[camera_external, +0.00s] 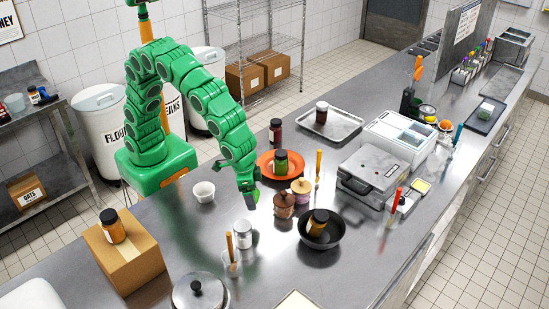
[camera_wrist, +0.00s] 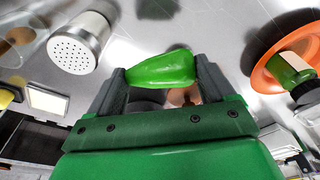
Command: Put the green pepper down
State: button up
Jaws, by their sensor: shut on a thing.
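The green pepper (camera_wrist: 162,69) is held between the two fingers of my gripper (camera_wrist: 158,80) in the wrist view. It is bright green and glossy, and lies crosswise between the fingers. In the external view my gripper (camera_external: 251,199) points down over the steel counter, between the white bowl and the orange plate. Only a small green part of the pepper (camera_external: 256,195) shows there. I cannot tell whether the pepper touches the counter.
A white bowl (camera_external: 204,192) is to the left, a shaker (camera_external: 242,234) in front, brown pots (camera_external: 284,204) and a black pan (camera_external: 334,236) to the right.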

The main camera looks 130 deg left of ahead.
send_over(265, 227)
jog(key=shift+s+d+f, duration=0.1)
jog(key=shift+f, duration=1.4)
jog(key=shift+s+d+f, duration=0.1)
jog(key=shift+f, duration=3)
jog(key=o, duration=1)
jog(key=shift+r, duration=0.1)
